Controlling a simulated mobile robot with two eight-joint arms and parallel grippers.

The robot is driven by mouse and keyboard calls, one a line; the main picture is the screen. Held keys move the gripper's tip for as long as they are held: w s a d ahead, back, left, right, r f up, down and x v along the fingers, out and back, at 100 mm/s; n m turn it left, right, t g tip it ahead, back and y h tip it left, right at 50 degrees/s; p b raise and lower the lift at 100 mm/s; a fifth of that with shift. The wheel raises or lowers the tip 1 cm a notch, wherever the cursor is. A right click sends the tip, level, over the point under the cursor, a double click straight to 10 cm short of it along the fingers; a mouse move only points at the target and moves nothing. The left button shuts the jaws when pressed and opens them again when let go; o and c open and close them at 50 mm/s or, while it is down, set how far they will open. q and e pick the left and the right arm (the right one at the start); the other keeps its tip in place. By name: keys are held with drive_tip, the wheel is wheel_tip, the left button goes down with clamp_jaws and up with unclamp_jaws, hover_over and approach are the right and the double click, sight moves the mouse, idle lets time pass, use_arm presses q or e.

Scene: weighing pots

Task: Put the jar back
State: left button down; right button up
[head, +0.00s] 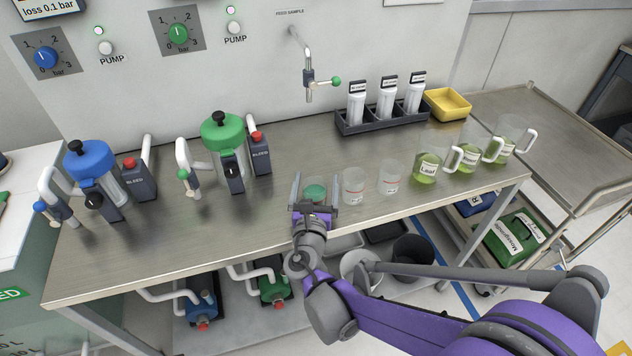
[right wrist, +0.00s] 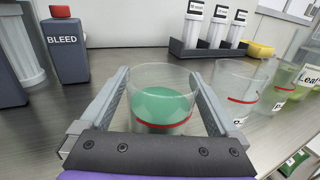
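A small clear jar (head: 315,190) with green liquid and a red line stands at the front of the steel bench. Its base is mostly hidden by my right gripper. My right gripper (head: 315,188) reaches in from the front with one finger on each side of the jar. A narrow gap seems to show between the fingers and the glass, so it looks open around the jar. The right wrist view shows the jar (right wrist: 160,105) between the two grey fingers (right wrist: 160,100). My left gripper is not in view.
Two similar clear jars (head: 354,186) (head: 390,178) stand just right. Several Leaf-labelled jugs (head: 428,167) are further right, with a black bottle rack (head: 384,116) and yellow tray (head: 447,103) behind. Green-lidded (head: 222,133) and blue-lidded (head: 90,163) vessels stand left. A tap (head: 308,75) hangs above.

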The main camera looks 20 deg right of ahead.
drive_tip(key=shift+r, duration=0.2)
drive_tip(key=shift+s+a, duration=0.15)
drive_tip(key=shift+s, duration=0.15)
drive_tip(key=p+v, duration=0.1)
drive_tip(key=v, duration=1)
drive_tip(key=shift+s, duration=0.2)
drive_tip(key=shift+f, duration=0.1)
